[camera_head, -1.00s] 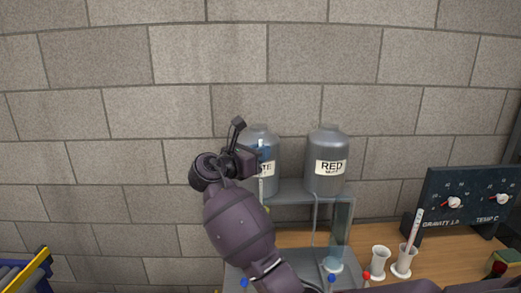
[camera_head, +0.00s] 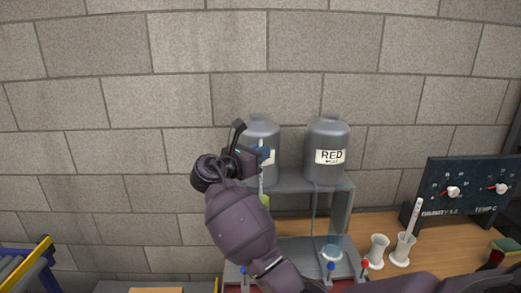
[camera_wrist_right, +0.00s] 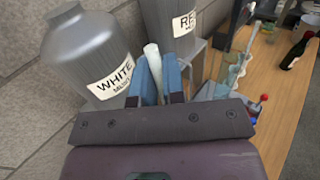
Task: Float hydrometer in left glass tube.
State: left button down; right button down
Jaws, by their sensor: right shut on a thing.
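My right gripper (camera_head: 262,152) is shut on the hydrometer (camera_head: 262,182), a thin pale stem with a yellow-green lower end. It holds the hydrometer roughly upright in front of the grey tank marked WHITE (camera_head: 262,132). In the right wrist view, the pale stem (camera_wrist_right: 152,60) stands between the two blue fingers (camera_wrist_right: 160,82). A clear glass tube (camera_head: 332,246) stands on the right side of the grey stand (camera_head: 300,183), below the RED tank. The left glass tube cannot be made out; my right arm covers that part of the stand. My left gripper is not in view.
The RED tank (camera_head: 327,135) stands on the stand's shelf. White cups (camera_head: 377,250) and a cup with a white stick (camera_head: 415,218) stand on the wooden table (camera_head: 440,243). A dark gauge panel (camera_head: 470,192) stands behind them. Blue and red knobs line the stand's front.

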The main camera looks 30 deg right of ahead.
jog(key=shift+f, duration=1.4)
jog(key=c, duration=1.1)
grip_release()
jog(key=a, duration=0.3)
jog(key=s+a+b, duration=0.1)
jog(key=a, duration=0.3)
jog(key=s+a, duration=0.1)
jog(key=a, duration=0.2)
jog(key=shift+a+b, duration=0.3)
jog(key=shift+a, duration=0.05)
jog(key=shift+f, duration=0.1)
